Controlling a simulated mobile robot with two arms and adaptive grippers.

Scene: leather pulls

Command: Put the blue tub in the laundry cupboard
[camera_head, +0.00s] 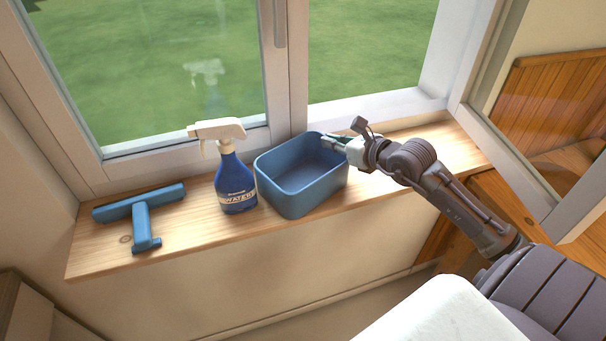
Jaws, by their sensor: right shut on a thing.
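The blue tub (300,194) stands upright on the wooden window sill, open at the top and empty as far as I can see. My right gripper (333,142) is at the tub's right rear rim and is shut on it. The fingertips are small in this view and the gripper body hides part of that rim. My left gripper is not in view. I cannot see a laundry cupboard that I can name as such.
A blue spray bottle (235,186) with a white head stands close to the tub's left. A blue squeegee (141,215) lies farther left on the sill (90,258). The window frame (300,60) rises behind the tub. An opened window sash (520,170) stands at the right.

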